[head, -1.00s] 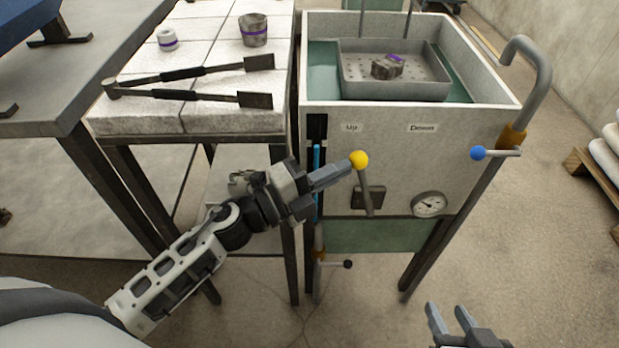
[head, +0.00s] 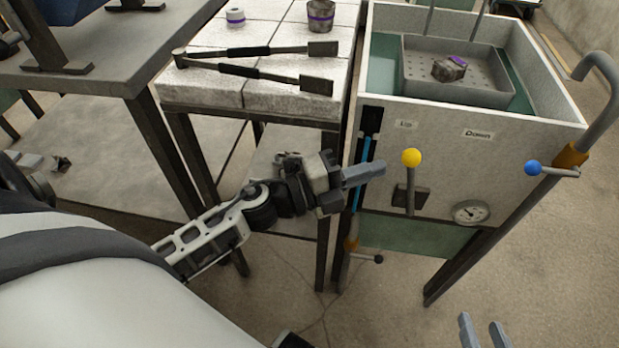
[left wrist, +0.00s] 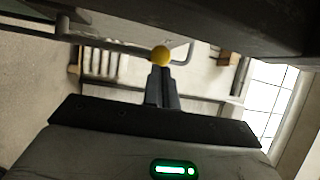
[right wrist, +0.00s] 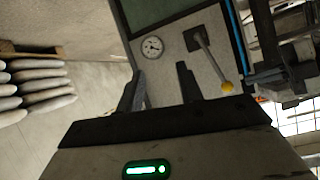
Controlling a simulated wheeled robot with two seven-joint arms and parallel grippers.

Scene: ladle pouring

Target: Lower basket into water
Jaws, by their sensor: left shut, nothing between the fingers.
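The perforated grey basket (head: 480,88) hangs in the water tank (head: 568,108), with a grey part banded in purple (head: 449,68) inside it. The tank front carries "Up" and "Down" labels and a lever with a yellow knob (head: 411,158). The lever stands upright between the labels. My left gripper (head: 380,168) is shut and empty, just left of the lever and apart from it in the head view. The yellow knob also shows beyond the fingertips in the left wrist view (left wrist: 160,55). My right gripper (head: 484,328) is open and empty, low in front of the tank.
Open floor lies in front.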

